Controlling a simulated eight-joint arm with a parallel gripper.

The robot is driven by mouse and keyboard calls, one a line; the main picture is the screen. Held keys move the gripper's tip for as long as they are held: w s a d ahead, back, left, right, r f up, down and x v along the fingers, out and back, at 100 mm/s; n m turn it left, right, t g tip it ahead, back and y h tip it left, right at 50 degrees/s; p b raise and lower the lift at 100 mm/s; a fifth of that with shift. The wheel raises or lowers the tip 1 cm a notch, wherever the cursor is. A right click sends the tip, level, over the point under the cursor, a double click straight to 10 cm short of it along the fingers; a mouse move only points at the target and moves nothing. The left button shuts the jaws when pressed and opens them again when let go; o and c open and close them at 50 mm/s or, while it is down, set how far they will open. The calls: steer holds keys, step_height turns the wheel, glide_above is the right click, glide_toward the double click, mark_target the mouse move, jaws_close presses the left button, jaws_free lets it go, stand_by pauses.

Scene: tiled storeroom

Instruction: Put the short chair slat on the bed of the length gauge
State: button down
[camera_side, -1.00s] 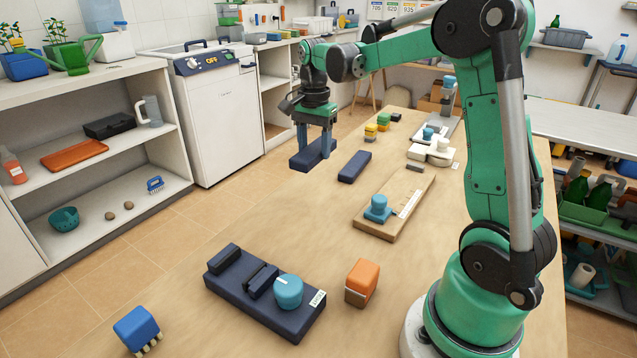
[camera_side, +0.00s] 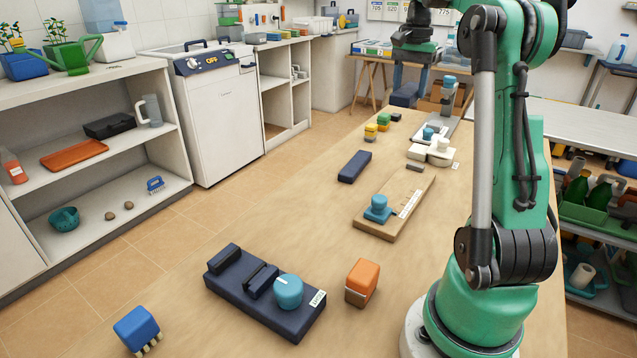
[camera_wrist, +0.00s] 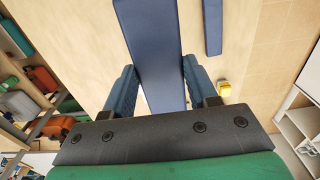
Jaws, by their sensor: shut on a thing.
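My gripper (camera_side: 409,82) is shut on a dark blue slat (camera_side: 404,96), held up beyond the far part of the bench. The wrist view shows this slat (camera_wrist: 150,50) between both fingers, running away from the palm. Another dark blue slat (camera_side: 354,166) lies flat on the bench, and it also shows in the wrist view (camera_wrist: 212,25). I cannot tell from the pictures which slat is shorter. The length gauge appears to be the wooden board (camera_side: 391,184) with a white scale strip, a blue piece at its near end and a small dark block at its far end. No slat lies on it.
A dark blue fixture with a round blue knob (camera_side: 288,291), an orange block (camera_side: 362,281) and a blue brush-like block (camera_side: 137,329) stand at the near end. White parts (camera_side: 437,153) and yellow and green blocks (camera_side: 376,128) stand beyond the board.

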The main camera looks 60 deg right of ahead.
mark_target(404, 183)
steer(key=shift+s+d, duration=0.5)
steer(key=shift+s, duration=0.25)
steer(key=shift+s+d+f, duration=0.2)
steer(key=shift+f, duration=0.1)
step_height(404, 183, down, 19)
steer(key=shift+f, duration=0.15)
steer(key=shift+f, duration=0.1)
steer(key=shift+c, duration=1.2)
jaws_free()
